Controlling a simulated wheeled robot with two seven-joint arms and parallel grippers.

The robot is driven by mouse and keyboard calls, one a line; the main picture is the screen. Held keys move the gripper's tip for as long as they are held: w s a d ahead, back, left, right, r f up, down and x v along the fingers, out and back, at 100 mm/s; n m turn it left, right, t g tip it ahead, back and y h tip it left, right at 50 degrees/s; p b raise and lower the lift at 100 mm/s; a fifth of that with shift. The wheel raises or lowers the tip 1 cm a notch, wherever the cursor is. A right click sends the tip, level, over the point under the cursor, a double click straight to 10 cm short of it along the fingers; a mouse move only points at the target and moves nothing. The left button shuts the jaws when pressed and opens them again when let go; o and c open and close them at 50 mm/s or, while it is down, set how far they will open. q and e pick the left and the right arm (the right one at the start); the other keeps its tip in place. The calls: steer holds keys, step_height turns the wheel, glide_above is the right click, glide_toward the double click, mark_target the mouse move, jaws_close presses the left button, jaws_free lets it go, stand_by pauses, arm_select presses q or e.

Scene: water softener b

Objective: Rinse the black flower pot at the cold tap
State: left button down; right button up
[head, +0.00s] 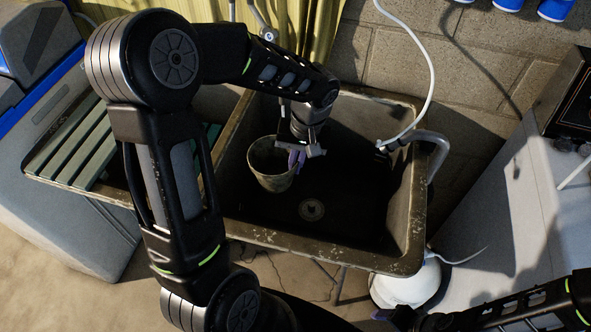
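The flower pot (267,168), dark and weathered grey in this light, is upright in the left part of the sink basin (345,215). My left gripper (297,160) reaches down over the sink with its purple fingers close together at the pot's right rim, and appears shut on that rim. I cannot tell whether the pot touches the basin floor. A metal tap part with a small blue mark (269,36) shows behind the sink, partly hidden by my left arm. My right gripper (384,314) is low at the bottom right, mostly hidden, away from the sink; its opening is unclear.
A drain (311,209) lies in the dark basin, whose right side is clear. A white hose (431,75) hangs to a fitting at the right rim. A slatted drainboard (75,150) is left, a white round container (405,285) below right, and a grey cabinet (530,215) at right.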

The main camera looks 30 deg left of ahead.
arm_select(q)
steer(key=w+a+f, duration=0.1)
steer(key=w+a, duration=0.4)
steer(key=w, duration=0.2)
steer(key=shift+w+a+f, duration=0.15)
steer(key=shift+w+f, duration=0.15)
steer(key=shift+f, duration=0.1)
stand_by(0.6)
steer(key=shift+w+d, duration=0.3)
steer(key=shift+d, duration=0.2)
steer(key=shift+a, duration=0.1)
steer(key=shift+s+a, duration=0.35)
steer(key=shift+a, duration=0.05)
stand_by(0.7)
